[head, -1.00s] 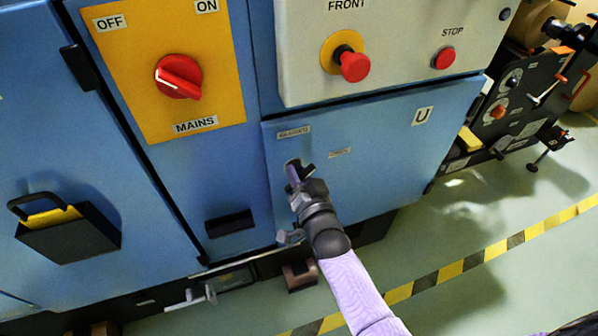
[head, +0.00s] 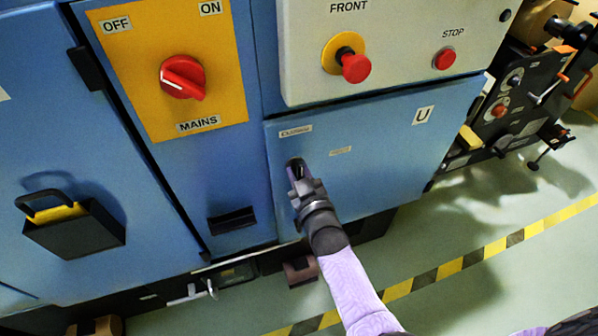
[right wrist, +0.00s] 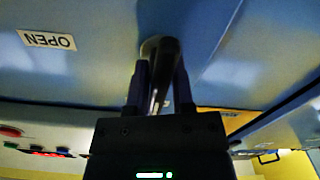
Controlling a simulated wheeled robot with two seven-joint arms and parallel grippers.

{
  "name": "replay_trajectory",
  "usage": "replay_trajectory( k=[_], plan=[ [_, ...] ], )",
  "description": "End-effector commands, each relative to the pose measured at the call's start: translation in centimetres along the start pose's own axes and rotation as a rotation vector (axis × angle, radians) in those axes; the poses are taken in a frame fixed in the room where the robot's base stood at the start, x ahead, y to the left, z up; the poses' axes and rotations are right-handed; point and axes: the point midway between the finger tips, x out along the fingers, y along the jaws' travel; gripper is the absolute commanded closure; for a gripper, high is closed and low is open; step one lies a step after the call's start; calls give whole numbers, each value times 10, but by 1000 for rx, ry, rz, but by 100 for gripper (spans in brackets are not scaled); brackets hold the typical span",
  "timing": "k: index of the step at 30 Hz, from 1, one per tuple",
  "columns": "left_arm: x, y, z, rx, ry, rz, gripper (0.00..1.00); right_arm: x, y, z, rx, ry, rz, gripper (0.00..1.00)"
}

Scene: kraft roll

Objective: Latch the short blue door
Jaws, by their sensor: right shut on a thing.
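The short blue door (head: 385,150) is the low panel marked U, under the grey control panel, and it looks flush with the cabinet. A dark latch handle (right wrist: 160,72) stands out near its upper left corner, below a small label that seems to read CLOSED (head: 296,131). A second label (head: 340,151) is to its right; the right wrist view shows an upside-down OPEN label (right wrist: 46,40). My right gripper (head: 297,172) is shut on the latch handle, its fingers (right wrist: 157,88) on both sides. The gripper hides much of the handle in the head view. My left gripper is not in view.
Above the door is the grey panel (head: 400,75) with red push buttons. To the left are the yellow MAINS plate (head: 130,60) with a red rotary switch and a taller blue door (head: 60,140). Open floor (head: 480,220) with a striped line lies at the right.

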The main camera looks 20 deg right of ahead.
Motion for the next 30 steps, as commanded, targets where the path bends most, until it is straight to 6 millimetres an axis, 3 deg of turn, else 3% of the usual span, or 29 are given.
replay_trajectory(
  k=[9, 25, 26, 30],
  plan=[
    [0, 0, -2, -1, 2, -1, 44, 1, 1, -2, -102, 5, 4, 100],
    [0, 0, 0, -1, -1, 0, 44, 0, 1, -1, -121, 4, 2, 100],
    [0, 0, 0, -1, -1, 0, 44, 0, 1, -1, -121, 4, 2, 61],
    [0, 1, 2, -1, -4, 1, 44, 0, 0, -1, -119, 3, 2, 34]
  ],
)
